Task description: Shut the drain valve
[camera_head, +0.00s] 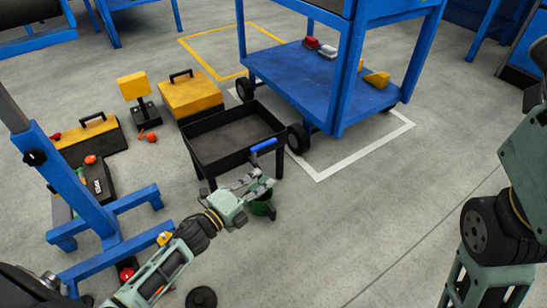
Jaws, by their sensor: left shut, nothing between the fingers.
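A blue lever handle (264,145), which looks like the drain valve's, sits at the right front corner of a black tray on legs (204,158). It points sideways, slightly up to the right. My left gripper (262,181) is shut and empty, just in front of and below the handle in the picture. I cannot tell whether it touches the valve; the fingers hide the area under the handle. A green bucket (264,207) stands on the floor below, partly hidden by the gripper. My right gripper is out of view; only part of my right arm shows at the right edge.
A blue wheeled cart (300,68) stands behind the tray. Yellow toolboxes (192,96) and a yellow block on a black stand (132,86) are left of it. A blue frame (75,185) stands at the left. The floor right of the bucket is clear.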

